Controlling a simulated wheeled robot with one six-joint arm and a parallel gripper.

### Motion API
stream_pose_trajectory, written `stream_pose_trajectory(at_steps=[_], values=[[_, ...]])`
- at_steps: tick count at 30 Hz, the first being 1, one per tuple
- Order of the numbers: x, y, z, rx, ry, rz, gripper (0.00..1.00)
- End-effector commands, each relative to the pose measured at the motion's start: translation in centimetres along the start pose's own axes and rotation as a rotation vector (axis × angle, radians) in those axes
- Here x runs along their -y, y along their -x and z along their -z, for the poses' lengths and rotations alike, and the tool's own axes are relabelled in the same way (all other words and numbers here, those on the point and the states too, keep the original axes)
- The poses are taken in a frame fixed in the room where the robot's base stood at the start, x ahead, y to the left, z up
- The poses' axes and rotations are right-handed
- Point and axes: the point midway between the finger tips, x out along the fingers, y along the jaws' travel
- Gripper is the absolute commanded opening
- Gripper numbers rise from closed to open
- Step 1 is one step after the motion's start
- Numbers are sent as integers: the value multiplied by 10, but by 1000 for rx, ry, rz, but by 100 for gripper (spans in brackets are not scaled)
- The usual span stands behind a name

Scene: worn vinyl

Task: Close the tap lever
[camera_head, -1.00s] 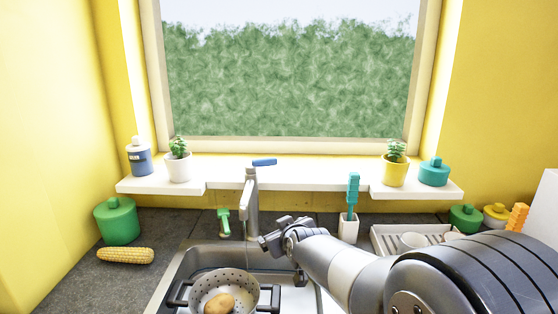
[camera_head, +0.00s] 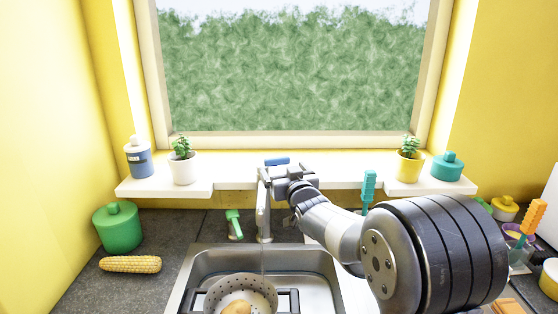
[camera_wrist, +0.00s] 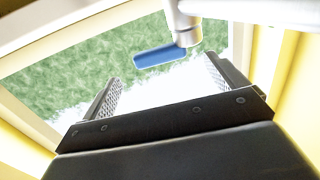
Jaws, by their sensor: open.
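The tap (camera_head: 263,215) stands behind the sink, and its blue lever (camera_head: 277,161) sticks out at the top, in front of the window sill. A thin stream seems to fall from the spout, though it is faint. In the wrist view the blue lever (camera_wrist: 160,54) lies ahead of my gripper (camera_wrist: 164,82), above the space between the two fingers, attached to the metal tap body (camera_wrist: 184,25). My gripper (camera_head: 272,178) is open and empty, close to the tap's top at its right. Its fingers partly cover the tap head in the head view.
A colander (camera_head: 240,290) holding a potato (camera_head: 236,308) sits in the sink (camera_head: 205,262). A green brush-like item (camera_head: 234,224) stands left of the tap. A corn cob (camera_head: 130,264) and green jar (camera_head: 117,228) are at left.

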Motion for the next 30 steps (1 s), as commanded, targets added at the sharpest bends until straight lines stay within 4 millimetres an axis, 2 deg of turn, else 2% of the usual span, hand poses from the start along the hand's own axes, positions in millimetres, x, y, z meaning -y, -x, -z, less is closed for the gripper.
stream_pose_trajectory(at_steps=[6,12,24,30], values=[[0,-33,1,2,0,0,93],[0,-49,0,1,0,-1,93],[0,-53,0,1,0,-1,92],[0,-53,0,1,0,-1,76]])
